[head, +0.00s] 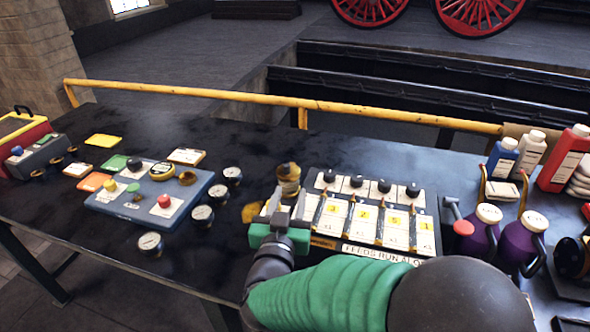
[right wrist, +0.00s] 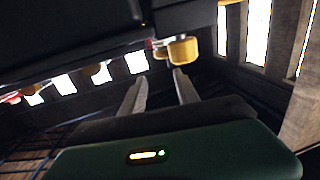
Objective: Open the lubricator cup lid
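A small brass cup (head: 288,181), which looks like the lubricator cup, stands at the left end of the white-faced lubricator box (head: 423,225) in the head view. Its top looks capped, but the lid is too small to make out clearly. My right gripper (head: 289,200) is just in front of the cup, on the near side, with its fingers apart and nothing between them. In the right wrist view the fingers (right wrist: 160,78) are also apart, and a yellow brass part (right wrist: 183,50) shows just beyond the right fingertip; I cannot tell whether they touch. My left gripper is not in view.
A blue control box (head: 150,195) with knobs and several round gauges lies to the left on the dark table. Purple oil cans (head: 520,243) and bottles (head: 502,158) crowd the right side. A yellow rail (head: 260,97) runs along the back edge.

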